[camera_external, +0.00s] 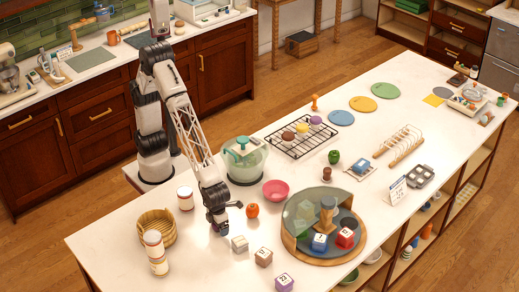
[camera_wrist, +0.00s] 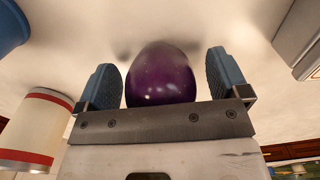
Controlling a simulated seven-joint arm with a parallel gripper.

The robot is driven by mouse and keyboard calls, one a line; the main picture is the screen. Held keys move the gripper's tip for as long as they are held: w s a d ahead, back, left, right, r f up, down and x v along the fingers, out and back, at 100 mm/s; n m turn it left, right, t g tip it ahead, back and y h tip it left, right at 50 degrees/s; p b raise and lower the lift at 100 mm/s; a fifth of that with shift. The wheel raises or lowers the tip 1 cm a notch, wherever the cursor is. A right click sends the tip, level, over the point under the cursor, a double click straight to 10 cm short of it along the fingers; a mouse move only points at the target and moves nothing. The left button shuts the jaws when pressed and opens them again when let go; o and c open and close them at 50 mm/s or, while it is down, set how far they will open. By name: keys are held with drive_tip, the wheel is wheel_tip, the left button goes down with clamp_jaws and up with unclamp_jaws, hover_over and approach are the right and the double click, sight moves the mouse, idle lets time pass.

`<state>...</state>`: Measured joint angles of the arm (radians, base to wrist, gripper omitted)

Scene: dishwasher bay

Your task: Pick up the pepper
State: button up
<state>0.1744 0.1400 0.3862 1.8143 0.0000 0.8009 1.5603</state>
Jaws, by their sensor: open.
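A small green item that looks like a bell pepper (camera_external: 334,157) stands on the white counter, right of the wire rack, in the external view. A small red-orange item (camera_external: 252,210), tomato or pepper, sits just right of my gripper. My gripper (camera_external: 217,222) points down low over the counter at the front left. In the wrist view, my gripper's (camera_wrist: 165,88) blue-padded fingers are open on either side of a glossy dark purple rounded item (camera_wrist: 162,75), perhaps an eggplant or purple pepper. Its lower part is hidden by the gripper body. Gaps show beside it.
A pink bowl (camera_external: 276,190) and a lidded glass container (camera_external: 244,160) stand behind my gripper. Lettered blocks (camera_external: 263,257) lie in front. A round wooden tray (camera_external: 358,250) is right.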

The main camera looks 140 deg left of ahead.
idle(0.4)
drive_tip(key=c, duration=1)
drive_tip(key=shift+c, duration=0.2)
drive_tip(key=shift+r, duration=5)
